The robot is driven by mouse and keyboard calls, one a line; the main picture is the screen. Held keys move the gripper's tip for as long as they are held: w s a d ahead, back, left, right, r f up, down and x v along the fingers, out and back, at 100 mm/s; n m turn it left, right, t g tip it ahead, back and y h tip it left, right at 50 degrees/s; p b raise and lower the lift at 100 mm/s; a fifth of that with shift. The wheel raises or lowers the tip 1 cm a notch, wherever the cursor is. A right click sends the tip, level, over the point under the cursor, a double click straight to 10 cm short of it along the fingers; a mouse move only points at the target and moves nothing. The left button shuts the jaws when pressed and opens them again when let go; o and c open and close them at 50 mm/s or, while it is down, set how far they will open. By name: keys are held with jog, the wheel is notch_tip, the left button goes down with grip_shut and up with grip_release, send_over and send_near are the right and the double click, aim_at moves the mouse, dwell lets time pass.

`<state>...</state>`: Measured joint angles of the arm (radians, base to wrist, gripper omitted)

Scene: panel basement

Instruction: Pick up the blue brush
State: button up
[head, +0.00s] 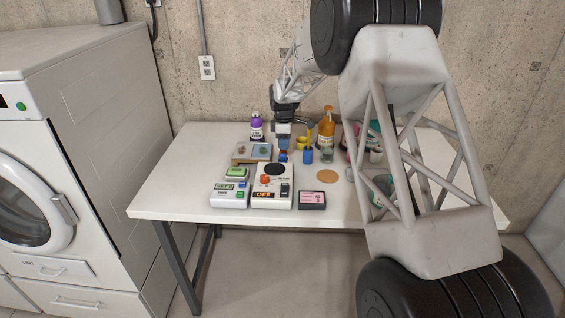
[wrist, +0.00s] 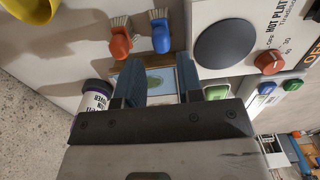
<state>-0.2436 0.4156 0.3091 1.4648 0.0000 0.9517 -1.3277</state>
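The blue brush (wrist: 161,38) lies on the white table in the wrist view, with pale bristles pointing to the top. It sits just beyond my fingertips, toward the top of the picture, apart from them.
A hot plate (head: 272,193) stands close to the blue brush. A board with coloured pieces (head: 252,153) lies left of the brushes. The table's left end (head: 185,170) is clear.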

aim_at(282, 153)
jog(key=shift+f, duration=1.15)
jog(key=shift+a+f, duration=0.15)
jog(key=shift+f, duration=1.15)
jog(key=shift+a+f, duration=0.1)
jog(key=shift+f, duration=1.2)
jog(key=c, duration=0.6)
jog(key=shift+r, duration=0.1)
jog(key=shift+r, duration=4.95)
